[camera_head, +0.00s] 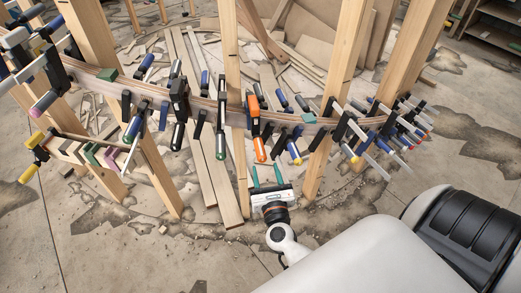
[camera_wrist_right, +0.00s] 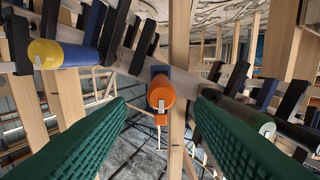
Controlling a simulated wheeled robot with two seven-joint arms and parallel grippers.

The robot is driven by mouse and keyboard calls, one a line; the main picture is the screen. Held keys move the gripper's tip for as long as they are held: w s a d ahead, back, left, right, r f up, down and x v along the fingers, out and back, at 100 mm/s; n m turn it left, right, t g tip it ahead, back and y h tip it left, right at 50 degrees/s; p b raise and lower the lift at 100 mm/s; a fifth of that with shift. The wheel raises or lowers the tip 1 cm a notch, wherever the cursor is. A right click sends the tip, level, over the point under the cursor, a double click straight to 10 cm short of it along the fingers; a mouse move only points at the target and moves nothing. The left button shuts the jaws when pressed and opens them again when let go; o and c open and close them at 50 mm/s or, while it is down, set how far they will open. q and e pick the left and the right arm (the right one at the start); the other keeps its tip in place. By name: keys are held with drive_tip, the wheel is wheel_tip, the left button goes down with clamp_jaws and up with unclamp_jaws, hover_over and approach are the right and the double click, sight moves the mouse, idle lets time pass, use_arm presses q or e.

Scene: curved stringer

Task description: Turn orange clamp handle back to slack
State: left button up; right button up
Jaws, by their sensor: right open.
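The orange clamp (camera_head: 254,115) sits on the curved wooden stringer (camera_head: 300,120), near the middle of the head view. Its orange handle (camera_head: 259,149) hangs below the stringer. In the right wrist view the handle (camera_wrist_right: 161,94) shows nearly end-on, as a round orange end in the middle. My right gripper (camera_head: 267,175) is open, with two green ribbed fingers pointing up at the handle from just below it. In the wrist view the fingers (camera_wrist_right: 160,120) lie left and right of the handle, with a gap on each side. My left gripper is not seen.
Several other clamps crowd the stringer, including a green-ended one (camera_head: 221,145) left of the handle and a blue-and-yellow one (camera_head: 294,150) right of it. A wooden post (camera_head: 233,90) stands close behind on the left. Planks (camera_head: 205,170) lie on the floor below.

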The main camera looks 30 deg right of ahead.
sight(260, 151)
drive_tip(key=p+x, duration=0.1)
drive_tip(key=x, duration=0.6)
drive_tip(key=shift+w, duration=0.3)
drive_tip(key=shift+w+d, duration=0.25)
drive_tip(key=shift+w, duration=0.25)
drive_tip(key=c, duration=1)
